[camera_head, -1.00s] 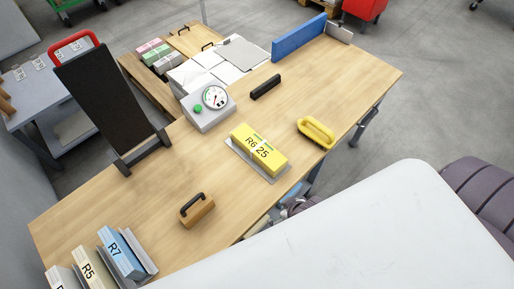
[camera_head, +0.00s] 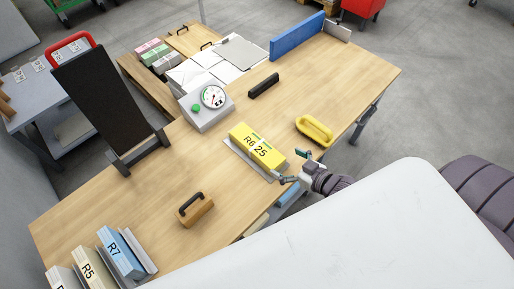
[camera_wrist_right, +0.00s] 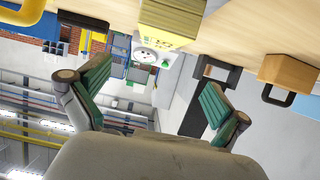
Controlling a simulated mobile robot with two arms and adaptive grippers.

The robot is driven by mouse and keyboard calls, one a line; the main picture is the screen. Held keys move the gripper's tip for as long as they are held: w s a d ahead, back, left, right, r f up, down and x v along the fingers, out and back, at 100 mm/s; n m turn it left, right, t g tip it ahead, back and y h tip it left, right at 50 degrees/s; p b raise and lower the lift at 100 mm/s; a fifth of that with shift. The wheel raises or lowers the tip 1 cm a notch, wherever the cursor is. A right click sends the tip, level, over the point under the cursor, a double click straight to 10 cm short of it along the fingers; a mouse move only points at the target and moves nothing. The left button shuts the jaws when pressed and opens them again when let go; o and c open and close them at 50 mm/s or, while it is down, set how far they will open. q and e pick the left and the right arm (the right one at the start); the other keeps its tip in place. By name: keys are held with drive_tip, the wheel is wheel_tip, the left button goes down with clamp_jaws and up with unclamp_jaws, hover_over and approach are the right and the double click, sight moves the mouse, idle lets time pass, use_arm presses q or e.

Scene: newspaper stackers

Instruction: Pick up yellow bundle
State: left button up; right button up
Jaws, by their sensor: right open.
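The yellow bundle (camera_head: 257,146), marked "R6 25", lies on a thin grey plate (camera_head: 240,152) near the front edge of the wooden table. My right gripper (camera_head: 293,168) is open and empty, just off the bundle's near right end, at the table's front edge. In the right wrist view the yellow bundle (camera_wrist_right: 172,20) is at the top, beyond and between the spread green-padded fingers of the right gripper (camera_wrist_right: 150,95). No contact with the bundle shows. My left gripper is not in view.
A yellow handled block (camera_head: 314,129) lies right of the bundle, and a wooden handled block (camera_head: 196,209) lies left. A dial scale (camera_head: 207,108) and a black handle bar (camera_head: 264,86) stand behind. Bundles in holders, one a blue R7 (camera_head: 122,252), stand at lower left.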

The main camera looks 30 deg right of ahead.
approach(255, 143)
drive_tip(key=shift+w+a+f, duration=0.35)
drive_tip(key=shift+w+f, duration=0.1)
drive_tip(key=shift+f, duration=0.05)
drive_tip(key=x, duration=0.6)
drive_tip(key=shift+d+b, duration=0.2)
drive_tip(key=shift+b, duration=0.1)
drive_tip(key=c, duration=1.7)
drive_tip(key=shift+r, duration=0.2)
drive_tip(key=shift+c, duration=0.8)
drive_tip(key=shift+r, duration=0.6)
drive_tip(key=r, duration=0.1)
drive_tip(key=w+r, duration=0.1)
drive_tip(key=r, duration=0.1)
drive_tip(key=shift+a+r, duration=0.2)
drive_tip(key=shift+r, duration=0.05)
drive_tip(key=w+a+r+b, duration=0.1)
drive_tip(key=w+a+r, duration=0.4)
drive_tip(key=w, duration=0.4)
drive_tip(key=shift+w+a+r, duration=0.15)
drive_tip(key=shift+r, duration=0.5)
